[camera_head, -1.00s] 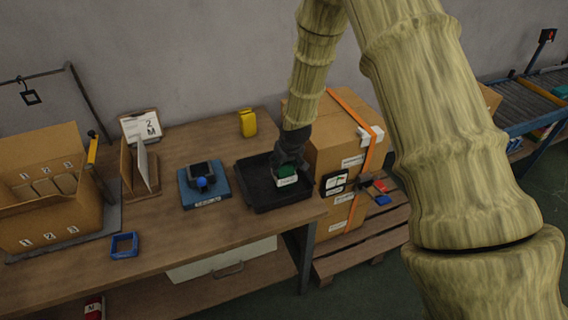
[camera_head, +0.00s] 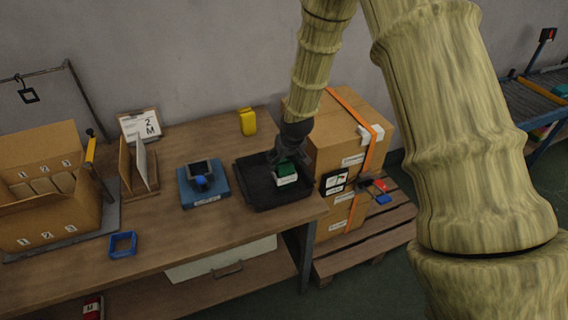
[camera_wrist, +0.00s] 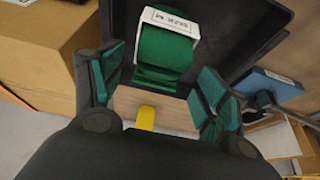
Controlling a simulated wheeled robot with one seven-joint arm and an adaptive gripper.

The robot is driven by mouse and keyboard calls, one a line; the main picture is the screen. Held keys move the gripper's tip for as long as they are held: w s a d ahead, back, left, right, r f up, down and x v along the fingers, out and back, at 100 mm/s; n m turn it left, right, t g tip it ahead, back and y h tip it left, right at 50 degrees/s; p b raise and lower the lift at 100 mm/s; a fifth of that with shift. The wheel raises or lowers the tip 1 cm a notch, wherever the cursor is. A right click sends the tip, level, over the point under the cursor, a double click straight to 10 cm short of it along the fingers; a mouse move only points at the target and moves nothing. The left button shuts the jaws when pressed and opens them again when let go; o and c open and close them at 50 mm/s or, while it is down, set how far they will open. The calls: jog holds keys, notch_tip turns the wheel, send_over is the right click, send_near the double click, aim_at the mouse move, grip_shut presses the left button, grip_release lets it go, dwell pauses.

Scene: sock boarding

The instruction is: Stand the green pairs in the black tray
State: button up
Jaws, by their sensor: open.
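A green pair (camera_head: 286,170) with a white band stands in the black tray (camera_head: 262,195) at the right end of the bench. In the wrist view the green pair (camera_wrist: 166,52) shows its white label, and it sits between and beyond the fingers. My gripper (camera_head: 290,157) is right above and behind the pair in the head view. In the wrist view my gripper (camera_wrist: 158,95) has its green-padded fingers spread wide, with a gap on both sides of the pair. The black tray's wall also shows in the wrist view (camera_wrist: 262,40).
A blue device (camera_head: 203,187) with a screen stands left of the tray. A blue frame (camera_head: 123,244), a yellow object (camera_head: 247,122) and a divided cardboard box (camera_head: 50,220) are also on the bench. Strapped cartons (camera_head: 345,150) stand close right of the tray.

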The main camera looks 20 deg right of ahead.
jog(key=b+v, duration=0.3)
jog(key=v, duration=0.6)
jog(key=shift+r, duration=0.2)
jog(key=shift+a, duration=0.1)
dwell(0.4)
